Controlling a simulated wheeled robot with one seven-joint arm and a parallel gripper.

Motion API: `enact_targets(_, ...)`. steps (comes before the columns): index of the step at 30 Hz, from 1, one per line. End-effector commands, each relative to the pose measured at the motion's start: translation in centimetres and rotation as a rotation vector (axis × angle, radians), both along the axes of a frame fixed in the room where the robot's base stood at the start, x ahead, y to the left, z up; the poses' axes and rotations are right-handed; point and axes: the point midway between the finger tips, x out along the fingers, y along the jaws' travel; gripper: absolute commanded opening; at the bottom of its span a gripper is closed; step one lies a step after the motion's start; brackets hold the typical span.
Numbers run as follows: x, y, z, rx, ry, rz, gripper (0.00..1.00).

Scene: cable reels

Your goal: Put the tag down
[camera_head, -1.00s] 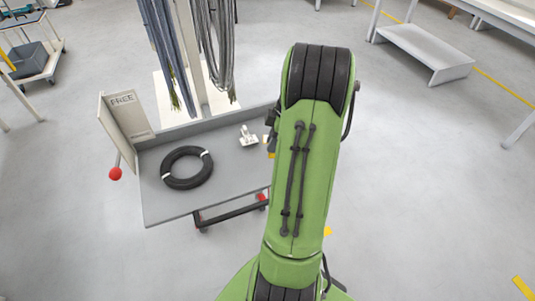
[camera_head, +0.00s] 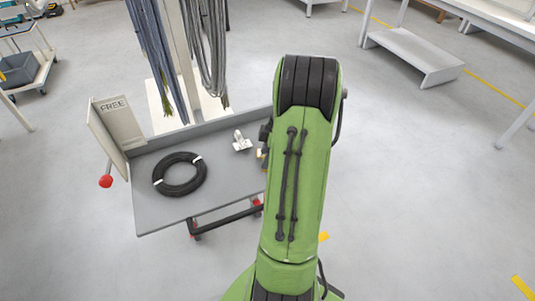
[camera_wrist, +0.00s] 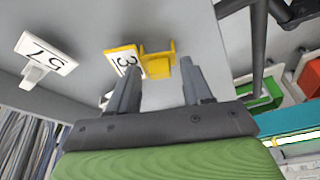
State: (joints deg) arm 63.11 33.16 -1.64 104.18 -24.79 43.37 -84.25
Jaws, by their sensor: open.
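A yellow tag (camera_wrist: 125,62) with a dark 3 on a white face is in the wrist view, with its yellow bracket-like part (camera_wrist: 158,62) beside it. It is on or just above the grey tray (camera_wrist: 95,25); I cannot tell which. My gripper (camera_wrist: 158,68) is open, its two dark fingers on either side of the yellow part, with no clear grip on it. In the head view my arm hides most of the gripper. A white tag (camera_wrist: 45,52) marked 57 lies to the left; it also shows in the head view (camera_head: 242,142).
A black cable coil (camera_head: 180,174) lies on the grey tray cart (camera_head: 215,186). A FREE sign (camera_head: 117,123) stands at its left end, and grey cables (camera_head: 205,50) hang behind it. A low white step (camera_head: 415,58) is at the right. Open floor lies between.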

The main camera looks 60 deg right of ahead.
Motion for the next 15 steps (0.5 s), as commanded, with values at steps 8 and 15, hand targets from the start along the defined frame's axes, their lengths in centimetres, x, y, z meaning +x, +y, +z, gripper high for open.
enact_targets(8,-1.1,-1.0,5.4,-0.005,-0.002,-0.003,0.5)
enact_targets(15,-2.5,-1.9,10.8,-0.002,-0.002,-0.001,0.5)
